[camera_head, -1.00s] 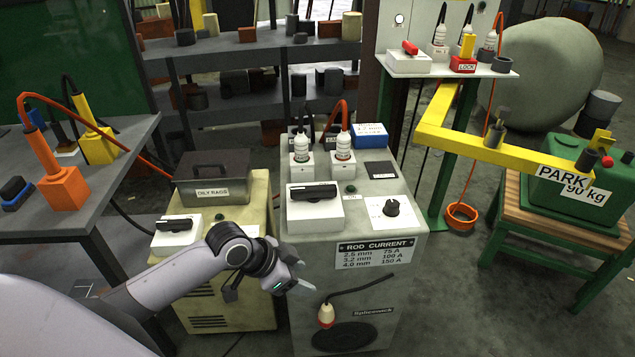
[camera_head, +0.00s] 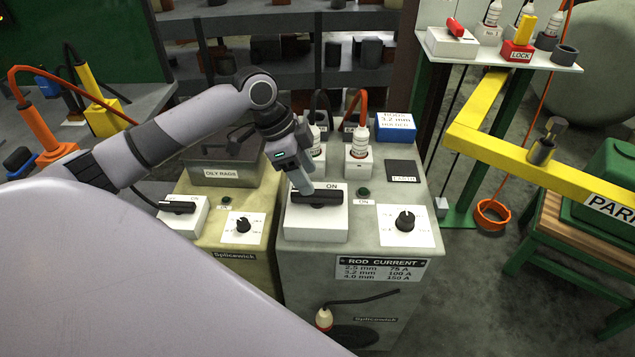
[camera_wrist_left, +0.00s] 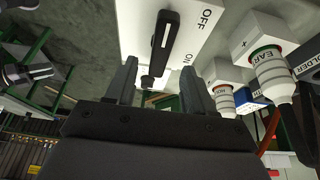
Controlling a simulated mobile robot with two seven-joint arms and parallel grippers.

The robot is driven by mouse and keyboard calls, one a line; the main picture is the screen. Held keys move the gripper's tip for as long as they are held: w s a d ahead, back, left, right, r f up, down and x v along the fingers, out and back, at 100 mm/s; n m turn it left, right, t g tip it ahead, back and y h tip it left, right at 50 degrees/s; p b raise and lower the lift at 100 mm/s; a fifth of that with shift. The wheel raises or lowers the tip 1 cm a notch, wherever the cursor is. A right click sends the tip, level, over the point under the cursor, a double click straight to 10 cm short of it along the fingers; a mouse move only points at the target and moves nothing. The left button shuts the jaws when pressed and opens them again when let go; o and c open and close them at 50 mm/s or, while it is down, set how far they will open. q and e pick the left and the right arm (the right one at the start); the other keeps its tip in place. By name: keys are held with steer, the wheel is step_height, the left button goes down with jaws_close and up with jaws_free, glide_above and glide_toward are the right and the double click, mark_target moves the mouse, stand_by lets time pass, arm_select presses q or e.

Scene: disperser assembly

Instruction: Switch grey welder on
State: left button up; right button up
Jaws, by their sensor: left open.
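The grey welder (camera_head: 330,258) stands in the middle, with a white switch box (camera_head: 316,226) on its top. The black switch handle (camera_head: 325,198) lies crosswise on the box, in front of an ON label. My left gripper (camera_head: 304,187) is over the handle's left part, fingers pointing down. In the left wrist view, the handle (camera_wrist_left: 163,38) stands out from its white plate, with OFF and ON lettered beside it. Its near end shows between the open fingers of my left gripper (camera_wrist_left: 160,75); I cannot tell if they touch it. My right gripper is not in view.

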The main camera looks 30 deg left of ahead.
mark_target(317, 192)
arm_select(q)
steer(key=x, duration=0.5)
jaws_close()
steer(key=shift+r, duration=0.1)
